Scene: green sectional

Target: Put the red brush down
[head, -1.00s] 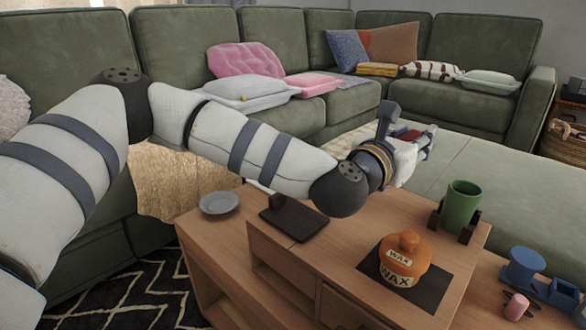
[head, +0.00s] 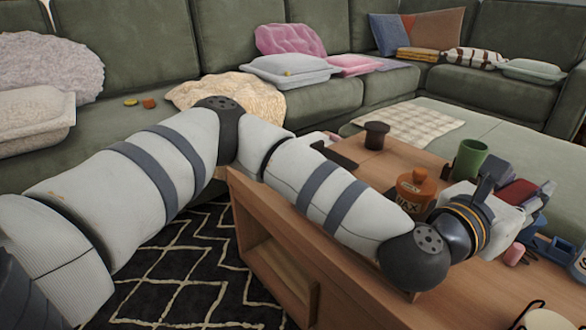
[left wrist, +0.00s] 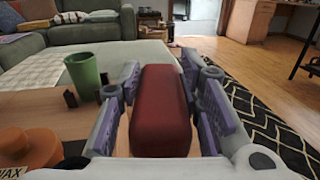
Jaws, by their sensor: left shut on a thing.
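The red brush (head: 514,191) shows as a dark red block with rounded edges. My left gripper (head: 522,200) is shut on it, over the right part of the wooden coffee table (head: 345,275). In the left wrist view the brush (left wrist: 160,112) lies lengthwise between the two purple-padded fingers of my left gripper (left wrist: 163,90). The brush's underside is hidden, and I cannot tell its exact height above the table. My right gripper is not in view.
An orange wax jar (head: 413,190), a green cup (head: 470,160) and a dark brown spool-like item (head: 376,135) stand on the table. A blue item (head: 553,248) and a small pink item (head: 514,254) are close to the gripper.

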